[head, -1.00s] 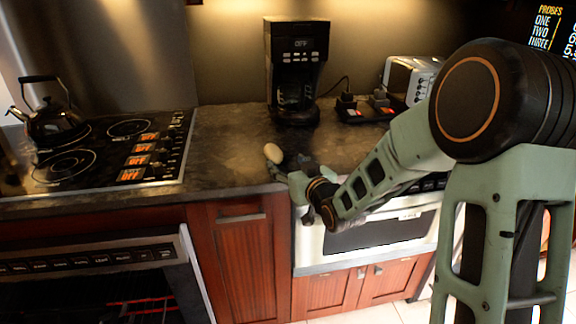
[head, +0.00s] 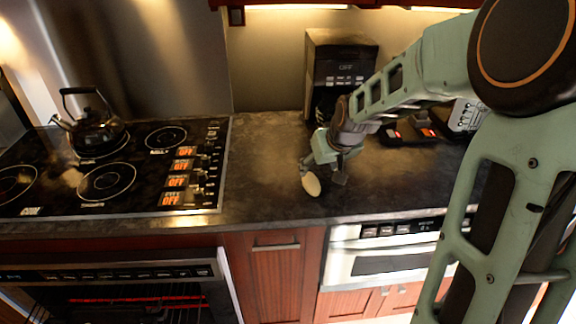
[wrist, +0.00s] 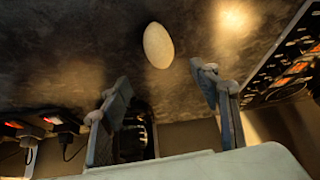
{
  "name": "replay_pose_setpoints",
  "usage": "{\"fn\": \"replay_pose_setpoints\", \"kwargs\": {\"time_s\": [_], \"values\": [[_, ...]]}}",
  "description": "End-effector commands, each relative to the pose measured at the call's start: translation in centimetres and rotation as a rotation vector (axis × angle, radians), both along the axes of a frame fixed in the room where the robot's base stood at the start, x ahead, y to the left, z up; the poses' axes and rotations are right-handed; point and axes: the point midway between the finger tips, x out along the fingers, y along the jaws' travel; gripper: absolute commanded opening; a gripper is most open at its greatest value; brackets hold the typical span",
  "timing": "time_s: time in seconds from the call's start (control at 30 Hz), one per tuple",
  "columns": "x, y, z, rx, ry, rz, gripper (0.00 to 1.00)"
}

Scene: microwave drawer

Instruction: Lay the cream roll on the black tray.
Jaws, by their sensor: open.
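The cream roll (head: 311,184), a pale egg-shaped piece, lies on the dark countertop near its front edge, right of the cooktop. It also shows whole in the wrist view (wrist: 158,45), beyond the fingertips. My gripper (head: 322,174) is just above and beside the roll in the head view. In the wrist view my gripper (wrist: 162,80) has its two fingers wide apart, with nothing between them. A flat black tray (head: 408,138) lies at the back right of the counter, with dark items with red parts on it. My arm partly hides it.
A coffee maker (head: 340,70) stands at the back, partly behind my arm. A toaster (head: 466,114) stands at the right. The cooktop (head: 130,175) with a kettle (head: 92,130) is on the left. Bare countertop (head: 262,165) lies between cooktop and roll.

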Motion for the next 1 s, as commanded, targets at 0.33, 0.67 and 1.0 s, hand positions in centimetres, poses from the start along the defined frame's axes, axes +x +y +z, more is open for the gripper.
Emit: {"fn": "replay_pose_setpoints", "kwargs": {"time_s": [0.33,0.67,1.0], "values": [[0.3,-0.2,-2.1,0.003,0.049,-0.003,0.57],[1.8,-0.1,-4.6,0.002,0.045,-0.007,0.57],[3.3,0.1,-8.4,0.002,0.045,-0.004,0.57]]}}
